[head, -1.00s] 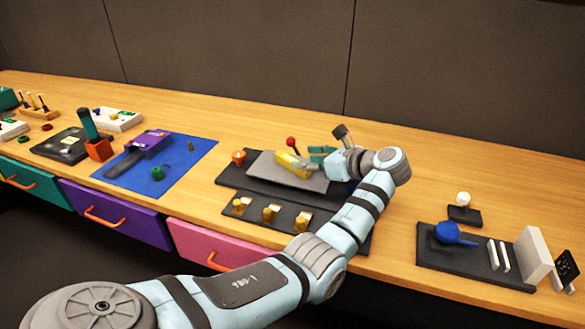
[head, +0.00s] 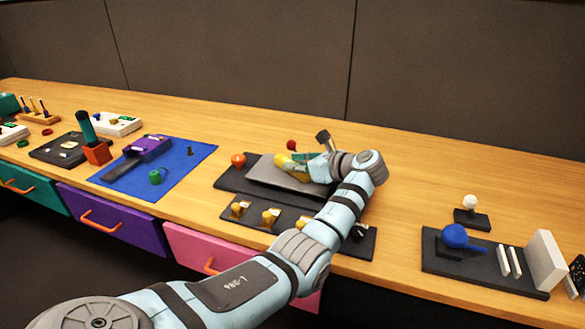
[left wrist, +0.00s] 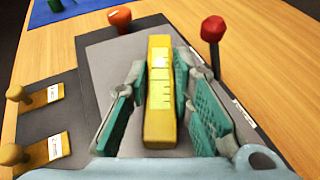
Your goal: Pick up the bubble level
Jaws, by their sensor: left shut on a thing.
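The bubble level is a yellow bar with a pale marked window. In the left wrist view the bubble level (left wrist: 160,92) lies lengthwise between the teal finger pads, over the grey plate. My left gripper (left wrist: 160,100) is shut on it. In the head view the bubble level (head: 283,163) shows only in part, its right side hidden by my left gripper (head: 300,164). Whether it touches the grey plate (head: 268,176) I cannot tell. My right gripper is not in view.
A red-knobbed lever (left wrist: 213,32) stands close to the right of the plate, and an orange knob (left wrist: 120,17) at its far left corner. Yellow knobs with labels (left wrist: 45,150) line the left. A blue mat (head: 180,165) and a blue-knobbed panel (head: 455,237) flank the area.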

